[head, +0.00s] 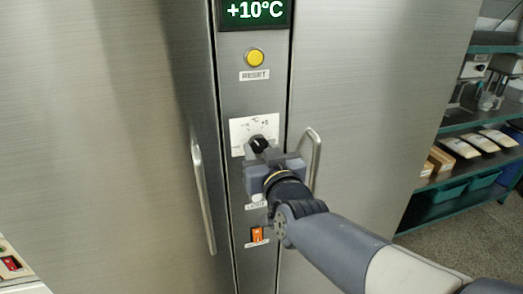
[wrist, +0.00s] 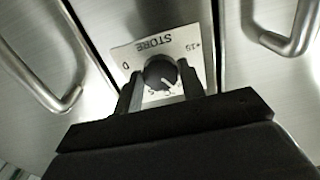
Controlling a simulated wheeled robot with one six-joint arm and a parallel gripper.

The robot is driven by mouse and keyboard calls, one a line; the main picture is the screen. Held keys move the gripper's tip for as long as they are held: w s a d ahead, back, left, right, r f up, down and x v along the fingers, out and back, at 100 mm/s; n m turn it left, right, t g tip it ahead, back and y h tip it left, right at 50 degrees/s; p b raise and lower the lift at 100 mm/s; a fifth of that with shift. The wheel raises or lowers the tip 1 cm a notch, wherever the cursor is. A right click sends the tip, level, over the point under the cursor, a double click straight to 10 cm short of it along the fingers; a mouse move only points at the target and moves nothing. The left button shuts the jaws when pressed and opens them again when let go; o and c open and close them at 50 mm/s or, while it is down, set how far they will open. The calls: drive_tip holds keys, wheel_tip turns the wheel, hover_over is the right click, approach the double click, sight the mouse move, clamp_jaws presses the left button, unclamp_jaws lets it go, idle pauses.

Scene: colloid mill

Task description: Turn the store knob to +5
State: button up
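The store knob (head: 258,143) is a round black dial on a white scale plate (head: 240,130) in the narrow steel panel. In the wrist view the knob (wrist: 160,71) shows with the plate upside down; its white pointer mark faces the lower right there. My gripper (head: 263,154) is at the knob from below and the right. In the wrist view its two dark fingers (wrist: 160,82) stand apart, one on each side of the knob. Whether they touch it is not clear. The display (head: 255,11) above reads +10°C.
A yellow RESET button (head: 255,58) is above the plate, and an orange switch (head: 257,234) is below. Door handles stick out at left (head: 203,195) and right (head: 314,155), the right one close to my gripper. Shelves (head: 470,170) with goods stand far right.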

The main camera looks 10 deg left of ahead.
drive_tip(key=c, duration=0.5)
drive_tip(key=shift+f+m+b, duration=0.15)
drive_tip(key=shift+m+b, duration=0.15)
drive_tip(key=shift+b, duration=0.1)
drive_tip(key=shift+m+b, duration=0.5)
drive_tip(key=shift+b, duration=0.2)
drive_tip(key=m+b, duration=0.2)
drive_tip(key=shift+f+b, duration=0.1)
drive_tip(key=shift+b, duration=0.2)
drive_tip(key=m+b, duration=0.2)
drive_tip(key=m, duration=0.2)
drive_tip(key=shift+r+m+b, duration=0.15)
drive_tip(key=shift+m+b, duration=0.3)
drive_tip(key=shift+m, duration=0.55)
drive_tip(key=shift+r+m+b, duration=0.1)
drive_tip(key=shift+m+b, duration=0.35)
drive_tip(key=shift+m, duration=0.85)
